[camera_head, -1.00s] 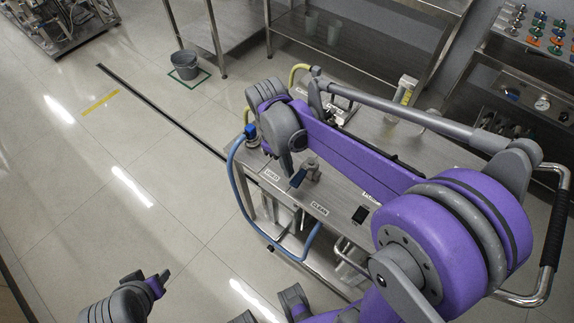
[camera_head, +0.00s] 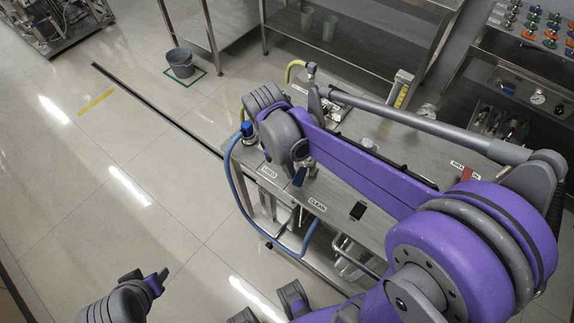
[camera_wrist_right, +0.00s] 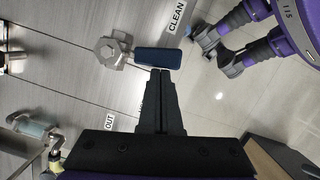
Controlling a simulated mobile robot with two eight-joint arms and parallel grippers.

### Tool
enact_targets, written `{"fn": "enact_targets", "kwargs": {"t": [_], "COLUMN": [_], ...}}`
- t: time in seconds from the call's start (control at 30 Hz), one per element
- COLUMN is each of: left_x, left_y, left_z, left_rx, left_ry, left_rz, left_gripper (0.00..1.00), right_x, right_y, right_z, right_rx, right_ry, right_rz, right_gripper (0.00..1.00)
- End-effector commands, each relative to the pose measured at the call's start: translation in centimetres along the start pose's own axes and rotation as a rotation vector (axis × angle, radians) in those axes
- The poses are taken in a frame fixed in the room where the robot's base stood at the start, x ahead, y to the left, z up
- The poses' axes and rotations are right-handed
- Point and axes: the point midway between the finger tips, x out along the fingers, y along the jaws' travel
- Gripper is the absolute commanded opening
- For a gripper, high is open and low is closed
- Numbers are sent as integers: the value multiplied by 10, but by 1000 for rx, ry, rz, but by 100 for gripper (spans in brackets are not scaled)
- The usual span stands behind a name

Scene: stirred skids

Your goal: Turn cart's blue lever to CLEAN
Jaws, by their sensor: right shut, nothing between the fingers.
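The cart's blue lever (camera_wrist_right: 158,57) sticks out from a metal valve hub (camera_wrist_right: 112,48) toward the cart's front edge. In the head view the lever (camera_head: 299,177) shows small, partly beside my right wrist. The CLEAN label (camera_wrist_right: 177,15) lies above the lever's outer end in the wrist view, and to the lower right of the lever in the head view (camera_head: 317,205). My right gripper (camera_wrist_right: 161,72) is shut and empty, its tips right beside the lever's side away from CLEAN; contact cannot be told. My left gripper (camera_head: 158,280) is far off at the lower left, its opening unclear.
A second label (camera_wrist_right: 109,122) lies on the cart top (camera_head: 345,205) on the other side of the lever. A blue hose (camera_head: 235,185) loops off the cart's left end. A grey bucket (camera_head: 181,63) stands on the floor. Floor left of the cart is clear.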

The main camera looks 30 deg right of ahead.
Motion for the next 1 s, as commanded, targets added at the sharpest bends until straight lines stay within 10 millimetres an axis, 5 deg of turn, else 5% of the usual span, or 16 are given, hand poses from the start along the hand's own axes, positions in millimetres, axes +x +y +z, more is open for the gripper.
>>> {"fn": "enact_targets", "kwargs": {"t": [1.0], "left_x": [-11], "left_y": [0], "left_z": [-9], "left_rx": [0], "left_ry": [6], "left_rz": [0], "left_gripper": [50], "right_x": [16], "right_y": [4], "right_z": [66], "right_rx": [-913], "right_ry": [-1], "right_rz": [229], "right_gripper": [0]}}
